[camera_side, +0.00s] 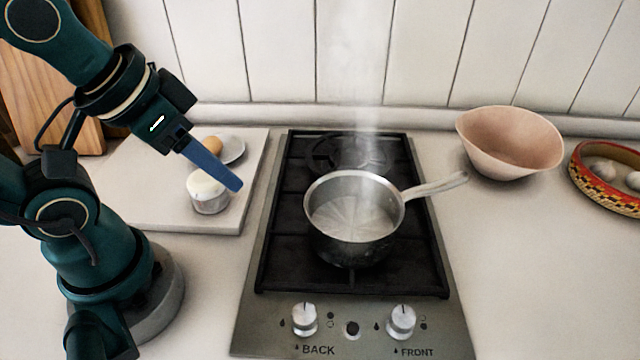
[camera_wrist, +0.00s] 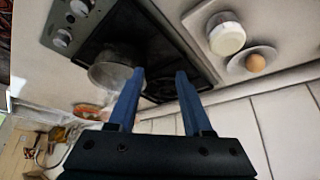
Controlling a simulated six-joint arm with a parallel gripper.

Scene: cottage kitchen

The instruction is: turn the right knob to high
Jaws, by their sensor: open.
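The right knob (camera_side: 401,321), silver and round, sits on the front panel of the hob above the label FRONT. Its pointer appears to point about straight up. The left knob (camera_side: 304,319) sits above the label BACK. Both knobs also show in the wrist view, small at the upper left, one knob (camera_wrist: 62,38) below the other (camera_wrist: 80,7). My gripper (camera_side: 238,186) is up at the left of the hob, over the white board's right side, far from the knobs. In the wrist view its two blue fingers (camera_wrist: 160,75) are apart with nothing between them.
A steaming saucepan (camera_side: 352,246) of water stands on the hob (camera_side: 270,262), its handle pointing right. A white board (camera_side: 150,212) holds a lidded white jar (camera_side: 209,196) and an egg (camera_side: 213,145) on a saucer. A pink bowl (camera_side: 510,145) and a patterned basket (camera_side: 607,195) stand right.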

